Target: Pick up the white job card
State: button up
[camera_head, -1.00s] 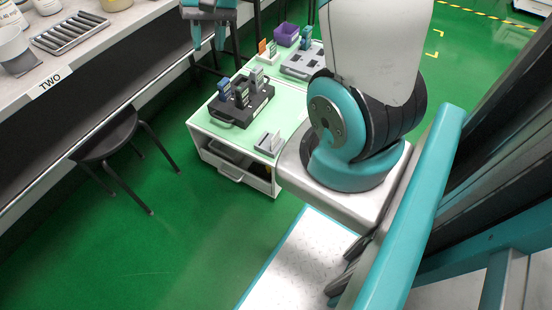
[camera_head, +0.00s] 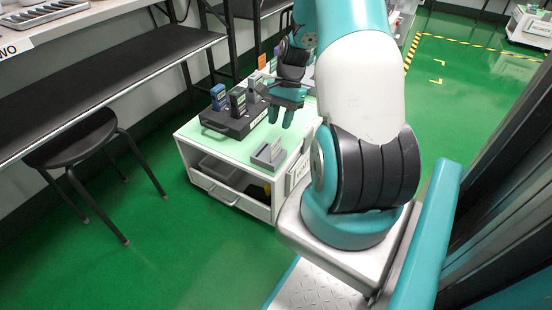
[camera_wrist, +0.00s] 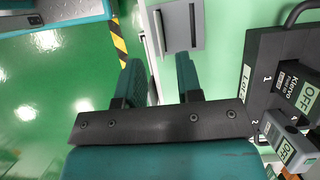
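I cannot make out the white job card for certain in any view. A pale upright panel (camera_head: 297,170) shows at the right side of the cart (camera_head: 230,160), partly behind my arm; I cannot tell whether it is the card. My gripper (camera_head: 281,114) hangs above the cart top, fingers pointing down. In the wrist view its two teal fingers (camera_wrist: 161,80) are apart with nothing seen between them. A grey slotted block (camera_head: 268,153) stands at the cart's near edge, below my gripper; in the wrist view the grey block (camera_wrist: 172,40) lies beyond the fingertips.
A black stool (camera_head: 75,140) and a workbench (camera_head: 110,70) are at left. Green floor is clear in front.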

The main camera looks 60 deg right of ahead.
aim_at(275, 147)
jog(key=b+x, duration=0.5)
jog(key=x, duration=0.3)
jog(key=shift+a+f, duration=0.15)
jog(key=shift+f, duration=0.2)
jog(key=shift+r, duration=0.1)
grip_shut()
